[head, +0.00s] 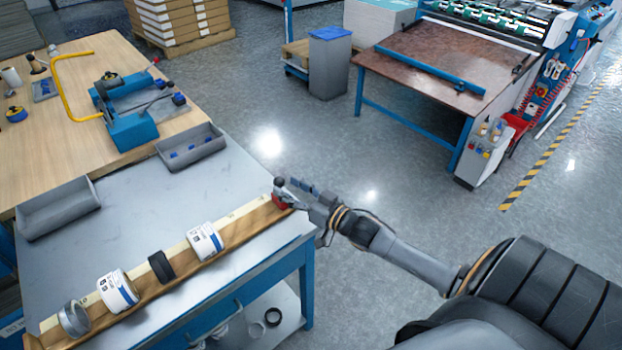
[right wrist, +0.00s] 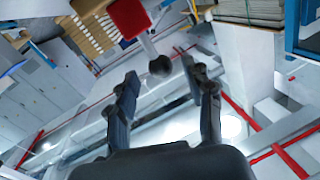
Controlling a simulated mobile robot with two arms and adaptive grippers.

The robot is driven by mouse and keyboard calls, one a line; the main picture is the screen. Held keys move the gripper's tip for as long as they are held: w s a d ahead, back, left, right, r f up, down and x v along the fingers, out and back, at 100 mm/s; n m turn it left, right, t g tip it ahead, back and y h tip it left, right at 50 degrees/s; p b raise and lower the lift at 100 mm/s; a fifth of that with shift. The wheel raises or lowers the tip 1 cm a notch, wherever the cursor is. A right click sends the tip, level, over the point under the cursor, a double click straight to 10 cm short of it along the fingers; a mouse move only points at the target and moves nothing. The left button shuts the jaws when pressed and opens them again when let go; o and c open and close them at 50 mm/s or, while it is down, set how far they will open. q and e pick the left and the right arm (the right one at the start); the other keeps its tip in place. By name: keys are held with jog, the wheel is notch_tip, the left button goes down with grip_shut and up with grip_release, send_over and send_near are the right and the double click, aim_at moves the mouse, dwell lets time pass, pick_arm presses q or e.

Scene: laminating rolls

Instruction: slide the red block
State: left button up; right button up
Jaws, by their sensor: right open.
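The red block (head: 281,201) sits at the right end of a wooden rail (head: 190,272) with a pale scale strip, on the grey table. A dark round knob (head: 279,182) stands on a stem from the block. My right gripper (head: 296,187) is beside the knob, at the rail's right end. In the right wrist view, the red block (right wrist: 129,18) is at the top, and its knob (right wrist: 160,67) shows near the tips of my two spread, empty fingers (right wrist: 157,69). I cannot tell whether a finger touches the knob. My left gripper is out of view.
Along the rail stand a grey ring (head: 73,319), a white labelled roll (head: 118,291), a black roll (head: 161,266) and another white roll (head: 205,241). Two grey trays (head: 60,208) (head: 191,147) lie behind. Open floor is right of the table.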

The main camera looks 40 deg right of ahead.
jog(key=v, duration=0.8)
jog(key=shift+s, duration=0.1)
jog(key=s+a+f+g+h, duration=0.3)
jog(key=s+a+f+g, duration=0.4)
jog(key=a+f, duration=0.15)
jog(key=s+a+r+n+g, duration=0.1)
jog(key=s+a+g, duration=0.25)
jog(key=s, duration=0.35)
jog(key=s+a+n+g, duration=0.1)
jog(key=s+a+g, duration=0.25)
jog(key=s, duration=0.35)
notch_tip(320, 180, down, 25)
jog(key=s+g, duration=0.1)
jog(key=s+d+f+g+h, duration=0.1)
jog(key=s+d+f, duration=0.2)
jog(key=s+f, duration=1.4)
jog(key=shift+s+g, duration=0.3)
